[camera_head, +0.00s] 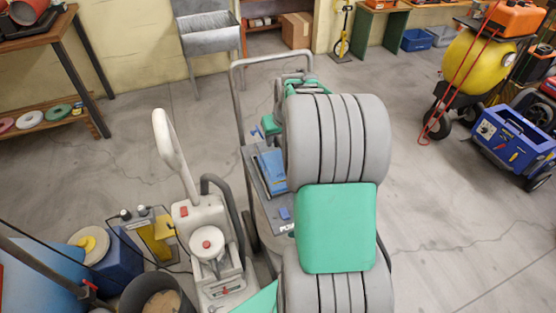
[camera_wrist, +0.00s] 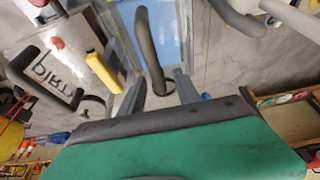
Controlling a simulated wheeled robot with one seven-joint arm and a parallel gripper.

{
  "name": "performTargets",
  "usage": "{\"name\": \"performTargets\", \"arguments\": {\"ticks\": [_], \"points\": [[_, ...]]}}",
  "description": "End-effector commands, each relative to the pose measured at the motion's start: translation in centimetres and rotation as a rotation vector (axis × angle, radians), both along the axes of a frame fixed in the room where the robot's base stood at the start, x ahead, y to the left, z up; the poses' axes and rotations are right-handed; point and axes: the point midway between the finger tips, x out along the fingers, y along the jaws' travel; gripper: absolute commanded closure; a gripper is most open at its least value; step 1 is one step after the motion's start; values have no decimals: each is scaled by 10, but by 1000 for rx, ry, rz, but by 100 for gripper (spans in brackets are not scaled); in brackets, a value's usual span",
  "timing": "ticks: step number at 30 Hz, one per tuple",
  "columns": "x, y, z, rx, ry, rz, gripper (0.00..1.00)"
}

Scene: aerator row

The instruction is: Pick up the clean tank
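In the wrist view a pale blue tank (camera_wrist: 171,33) lies ahead of my gripper (camera_wrist: 160,88), with a dark curved handle (camera_wrist: 147,45) standing out towards me. I see no label on it, so I cannot confirm it is the clean tank. My gripper's two grey fingers are apart, one on each side of the handle's near end; contact is not visible. Left of it is a whitish tank (camera_wrist: 38,55) with upside-down lettering that reads like "DIRT" and its own black handle (camera_wrist: 42,78). In the head view my arm hides my gripper.
In the head view a grey wheeled machine (camera_head: 267,205) with a tall tubular handle stands beside my arm. A white upright machine (camera_head: 208,245) with a hose is left of it. A yellow tank cart (camera_head: 473,65) and blue cart (camera_head: 515,143) stand right. Open floor lies between.

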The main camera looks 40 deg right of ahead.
Motion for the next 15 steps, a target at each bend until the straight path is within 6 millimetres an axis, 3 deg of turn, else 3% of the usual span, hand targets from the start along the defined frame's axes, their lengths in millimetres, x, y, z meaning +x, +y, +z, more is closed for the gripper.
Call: {"name": "performTargets", "arguments": {"ticks": [7, 15], "points": [[1, 0, -2, -1, -2, 0, 62], [1, 0, -2, 0, -1, 0, 84]]}}
